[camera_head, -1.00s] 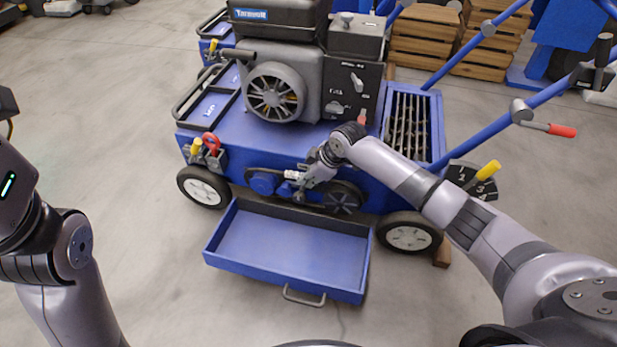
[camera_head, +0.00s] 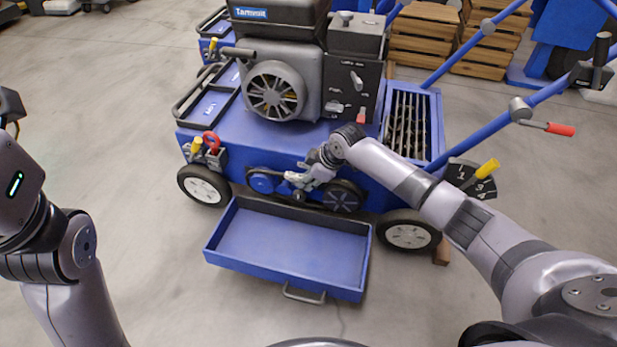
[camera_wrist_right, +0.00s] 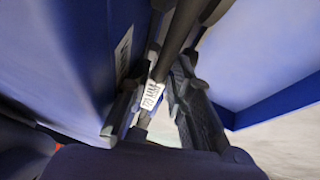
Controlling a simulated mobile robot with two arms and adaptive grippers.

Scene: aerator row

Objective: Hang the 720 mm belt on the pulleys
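My right gripper (camera_head: 300,182) is at the front of the blue machine, between the blue pulley (camera_head: 263,183) on the left and the dark spoked pulley (camera_head: 342,197) on the right. In the right wrist view its fingers (camera_wrist_right: 165,85) are close together on the dark belt (camera_wrist_right: 178,40), which has a white tag (camera_wrist_right: 152,95) ending in "MM". A dark strand shows around the blue pulley, but the gripper hides much of the belt. I cannot tell how the belt sits on either pulley. My left gripper (camera_head: 10,106) is only partly in view at the left edge.
A blue tray (camera_head: 290,292) with a handle juts out low in front of the pulleys. A red ring handle (camera_head: 211,142) and a yellow-topped lever (camera_head: 196,146) are at the machine's left end. The engine (camera_head: 275,90) stands above. Open floor lies to the left.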

